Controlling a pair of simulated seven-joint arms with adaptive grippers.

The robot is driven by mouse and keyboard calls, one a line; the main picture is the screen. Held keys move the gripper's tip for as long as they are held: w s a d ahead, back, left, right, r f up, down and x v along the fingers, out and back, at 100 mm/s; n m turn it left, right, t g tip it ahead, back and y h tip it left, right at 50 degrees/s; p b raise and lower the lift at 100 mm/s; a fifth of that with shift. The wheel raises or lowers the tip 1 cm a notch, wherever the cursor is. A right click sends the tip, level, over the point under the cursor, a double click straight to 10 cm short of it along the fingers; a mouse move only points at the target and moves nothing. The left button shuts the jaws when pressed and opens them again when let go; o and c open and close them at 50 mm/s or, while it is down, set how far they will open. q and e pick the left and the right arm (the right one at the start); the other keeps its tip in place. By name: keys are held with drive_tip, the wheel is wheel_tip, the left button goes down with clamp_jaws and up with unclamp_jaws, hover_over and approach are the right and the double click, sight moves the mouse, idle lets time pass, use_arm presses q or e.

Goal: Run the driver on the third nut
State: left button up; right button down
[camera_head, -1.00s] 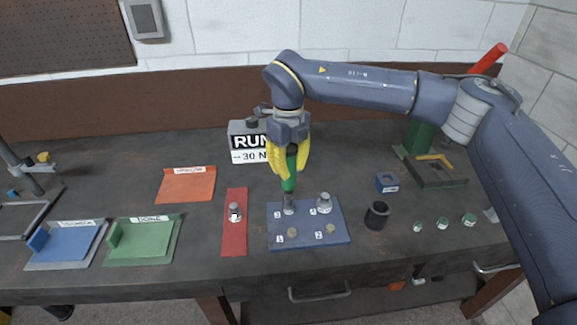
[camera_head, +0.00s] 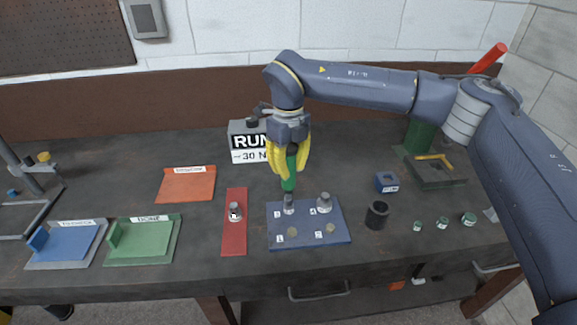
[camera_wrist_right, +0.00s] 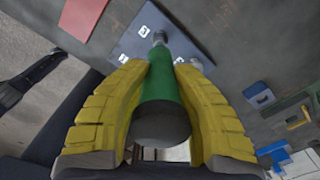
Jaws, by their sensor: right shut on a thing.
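My right gripper (camera_head: 289,165) is shut on the green driver (camera_head: 289,182), which stands upright with its grey socket end down at the spot marked 3 on the blue plate (camera_head: 312,238). The socket end covers whatever is at that spot, so I cannot tell how it sits on the nut. In the wrist view the yellow fingers clasp the driver (camera_wrist_right: 162,92) on both sides. A silver nut (camera_head: 324,203) sits at spot 4. Spots 1 (camera_head: 293,232) and 2 (camera_head: 330,228) show small tan studs. My left gripper is not in view.
A silver part (camera_head: 235,211) stands on a red strip (camera_head: 235,242) left of the plate. A RUN sign block (camera_head: 245,157) stands behind. A dark cup (camera_head: 377,215) and small green-topped pieces (camera_head: 442,223) are to the right. Green (camera_head: 140,256), blue and orange trays lie left.

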sight(288, 146)
drive_tip(key=shift+f, duration=0.2)
drive_tip(key=shift+r, duration=3.65)
